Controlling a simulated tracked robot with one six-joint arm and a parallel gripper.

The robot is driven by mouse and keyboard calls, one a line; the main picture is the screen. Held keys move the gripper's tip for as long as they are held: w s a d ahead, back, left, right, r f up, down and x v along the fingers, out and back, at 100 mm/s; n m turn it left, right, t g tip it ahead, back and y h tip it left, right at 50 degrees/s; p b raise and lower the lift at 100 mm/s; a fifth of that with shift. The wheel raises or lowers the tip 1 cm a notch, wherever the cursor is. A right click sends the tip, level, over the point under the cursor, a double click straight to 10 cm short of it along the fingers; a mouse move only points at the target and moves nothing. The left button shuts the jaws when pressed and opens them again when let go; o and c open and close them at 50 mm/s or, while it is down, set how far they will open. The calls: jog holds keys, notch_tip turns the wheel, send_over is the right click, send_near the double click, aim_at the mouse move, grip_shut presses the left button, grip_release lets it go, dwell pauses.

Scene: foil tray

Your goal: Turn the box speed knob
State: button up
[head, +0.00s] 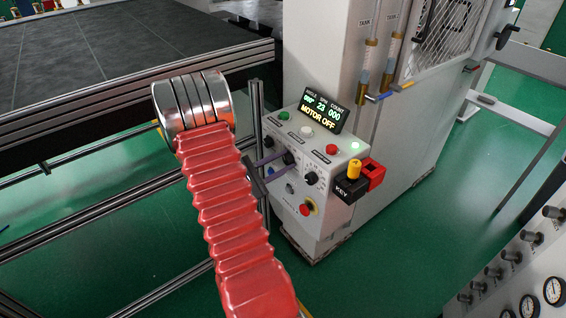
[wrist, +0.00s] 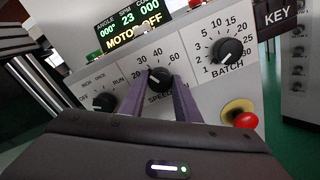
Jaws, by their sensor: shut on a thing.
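The black speed knob (wrist: 158,77) sits in the middle of the sloped white control box, above the word SPEED in the wrist view. My gripper (wrist: 157,80) has its two purple fingers on either side of the knob and is shut on it. In the head view the fingers reach the knob (head: 289,158) from the left. The display (head: 320,113) reads SPM 23 and MOTOR OFF. The knob's scale shows 30, 40 and 60; the fingers cover part of its other marks.
The batch knob (wrist: 228,50) is to the right and a mode knob (wrist: 103,101) to the left. A red button (wrist: 246,120) sits below right. A key box (head: 350,187) is on the box's right side. A metal rail frame (head: 256,115) stands close at left.

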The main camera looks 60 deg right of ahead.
jog(key=shift+s+a+f+m, duration=0.1)
jog(key=shift+s+m, duration=0.05)
jog(key=shift+m, duration=0.45)
jog(key=o, duration=1)
jog(key=shift+o, duration=0.2)
jog(key=v, duration=1.4)
